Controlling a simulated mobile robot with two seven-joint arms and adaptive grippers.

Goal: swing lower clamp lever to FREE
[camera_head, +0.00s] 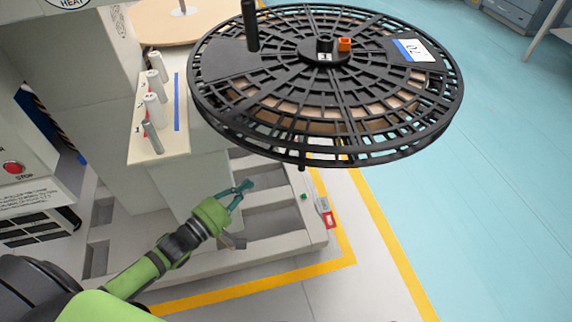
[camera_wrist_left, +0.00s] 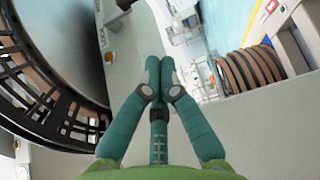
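My left gripper (camera_head: 243,188) has teal fingers and is low beside the grey pillar, below and left of the big black reel. In the left wrist view its two fingertips (camera_wrist_left: 160,68) meet, with nothing visible between them. A grey panel (camera_wrist_left: 130,65) lies beyond the fingers there, with a small label (camera_wrist_left: 102,40) at its left edge that is too small to read surely. I cannot make out the lower clamp lever or its position in either view. My right gripper is not in view.
The black reel (camera_head: 260,121) overhangs the grey base frame (camera_head: 285,243). A shelf (camera_head: 172,140) with several numbered cylinders stands left of it.

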